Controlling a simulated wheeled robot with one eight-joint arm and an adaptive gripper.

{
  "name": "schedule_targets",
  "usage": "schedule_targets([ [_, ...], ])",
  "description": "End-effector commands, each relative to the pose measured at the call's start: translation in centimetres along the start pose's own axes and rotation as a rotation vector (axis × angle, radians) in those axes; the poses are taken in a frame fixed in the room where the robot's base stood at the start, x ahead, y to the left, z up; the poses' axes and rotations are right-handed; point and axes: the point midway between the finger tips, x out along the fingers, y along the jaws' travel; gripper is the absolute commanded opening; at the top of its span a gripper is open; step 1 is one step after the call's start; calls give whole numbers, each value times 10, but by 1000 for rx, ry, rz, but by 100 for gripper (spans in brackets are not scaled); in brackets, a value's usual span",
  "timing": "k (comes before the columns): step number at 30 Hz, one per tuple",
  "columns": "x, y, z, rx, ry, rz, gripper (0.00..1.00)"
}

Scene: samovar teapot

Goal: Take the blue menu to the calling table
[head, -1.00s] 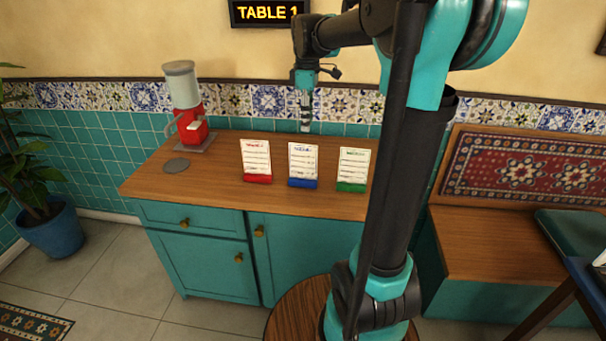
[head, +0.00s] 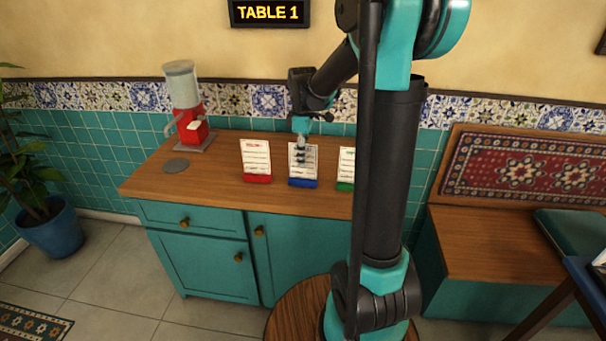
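The blue menu (head: 303,182) stands on the wooden counter, a white card in a blue base, between the red menu and the green menu. My gripper (head: 301,158) points down in front of the card's upper part in the picture and covers some of its print. I cannot tell whether it touches the card or whether its fingers are open. The lit sign (head: 268,12) on the wall reads TABLE 1. A dark blue table edge (head: 590,275) shows at the far right; its number is not visible.
The red menu (head: 256,161) stands to the left, and the green menu (head: 346,168) to the right is partly hidden by my arm. A red dispenser (head: 190,125) and a grey disc (head: 176,166) are on the counter's left. A bench (head: 510,245) stands to the right.

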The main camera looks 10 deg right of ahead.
Motion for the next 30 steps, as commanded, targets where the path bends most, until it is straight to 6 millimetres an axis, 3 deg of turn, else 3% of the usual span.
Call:
schedule_targets([
  [9, 5, 0, 0, 0, 0, 0, 28],
  [16, 5, 0, 0, 0, 0, 0, 0],
  [30, 4, 0, 0, 0, 0, 0, 0],
])
